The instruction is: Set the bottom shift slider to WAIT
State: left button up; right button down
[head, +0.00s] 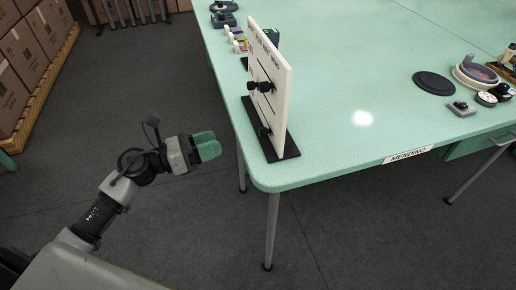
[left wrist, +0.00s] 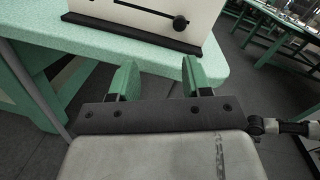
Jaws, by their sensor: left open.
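A white upright board (head: 272,75) on a black base (head: 284,149) stands at the left edge of the mint table, seen nearly edge-on in the head view. It has black slider knobs; the bottom shift slider's knob (head: 264,132) sits low on the board. In the left wrist view this knob (left wrist: 180,23) is toward the right part of a dark slot. The board's labels are too small to read. My left gripper (head: 208,146) is open and empty, off the table's left edge, apart from the board. In the left wrist view its green fingers (left wrist: 160,78) point toward the board's base. My right gripper is out of view.
The mint table (head: 340,155) carries a black disc (head: 434,83), a round tray (head: 474,76) and small devices at the right. More small items stand behind the board. Cartons (head: 25,50) are stacked on a pallet at the far left. The floor around my left arm is clear.

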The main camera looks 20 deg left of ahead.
aim_at(265, 132)
pick_arm(q)
jog(key=w+d+m, duration=0.1)
jog(key=d, duration=0.2)
jog(key=w+d+r+m+g+p, duration=0.1)
jog(key=w+d, duration=0.1)
jog(key=d, duration=0.1)
jog(key=w+d+m+p, duration=0.1)
jog(key=w+d, duration=0.1)
jog(key=d, duration=0.2)
jog(key=shift+r+h, duration=0.3)
jog(key=shift+h, duration=0.1)
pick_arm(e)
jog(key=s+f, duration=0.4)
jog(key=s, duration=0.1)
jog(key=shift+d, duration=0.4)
pick_arm(q)
grip_shut()
